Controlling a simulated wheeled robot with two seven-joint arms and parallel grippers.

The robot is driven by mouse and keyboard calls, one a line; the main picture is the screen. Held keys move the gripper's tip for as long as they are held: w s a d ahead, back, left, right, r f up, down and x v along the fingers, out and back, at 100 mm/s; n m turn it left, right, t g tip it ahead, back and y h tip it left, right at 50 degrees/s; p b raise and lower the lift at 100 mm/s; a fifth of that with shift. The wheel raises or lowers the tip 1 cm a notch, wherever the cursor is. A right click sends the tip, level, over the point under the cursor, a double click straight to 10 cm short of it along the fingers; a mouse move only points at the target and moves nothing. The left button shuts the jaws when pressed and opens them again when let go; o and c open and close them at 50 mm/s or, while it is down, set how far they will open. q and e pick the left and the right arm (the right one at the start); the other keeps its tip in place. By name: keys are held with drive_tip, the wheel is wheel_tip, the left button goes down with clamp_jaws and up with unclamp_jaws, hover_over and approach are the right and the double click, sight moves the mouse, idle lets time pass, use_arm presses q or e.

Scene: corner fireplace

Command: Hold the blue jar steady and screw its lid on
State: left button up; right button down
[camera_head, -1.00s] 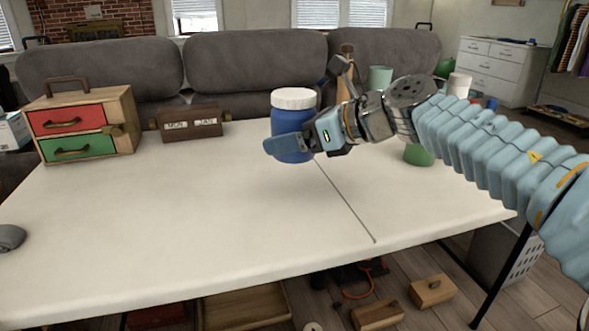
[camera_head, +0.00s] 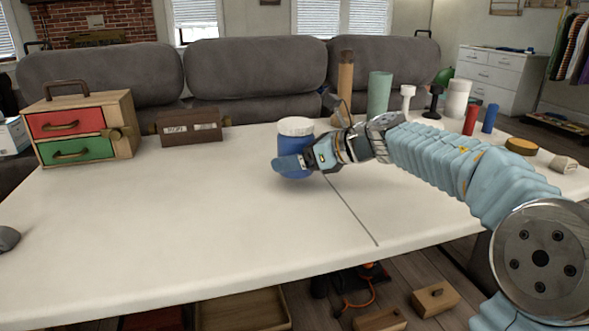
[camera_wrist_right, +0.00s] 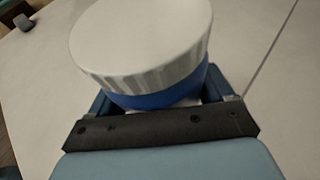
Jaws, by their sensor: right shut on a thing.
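The blue jar (camera_head: 291,142) is upright at the middle of the table, with its white ribbed lid (camera_head: 296,125) on top. My right gripper (camera_head: 296,163) reaches in from the right and is shut around the jar's body, below the lid. In the right wrist view the lid (camera_wrist_right: 140,40) covers the jar's top, with a band of blue (camera_wrist_right: 160,98) between the fingers. I cannot tell how tightly the lid sits, or whether the jar's base touches the table.
A drawer box (camera_head: 118,115) and a brown calendar block (camera_head: 188,127) stand back left. A teal cylinder (camera_head: 379,93), a red cylinder (camera_head: 472,118) and other objects stand behind my right arm. A grey thing (camera_head: 8,238) shows at the left edge.

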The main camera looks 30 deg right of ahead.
drive_tip(key=shift+f, duration=1.35)
drive_tip(key=shift+b, duration=0.3)
drive_tip(key=shift+f, duration=0.2)
unclamp_jaws()
drive_tip(key=shift+s+d+r, duration=0.1)
drive_tip(key=shift+s+r, duration=0.1)
drive_tip(key=shift+r, duration=0.1)
drive_tip(key=p+v, duration=0.1)
drive_tip(key=v, duration=1)
drive_tip(key=shift+s+d, duration=0.15)
drive_tip(key=shift+s, duration=0.1)
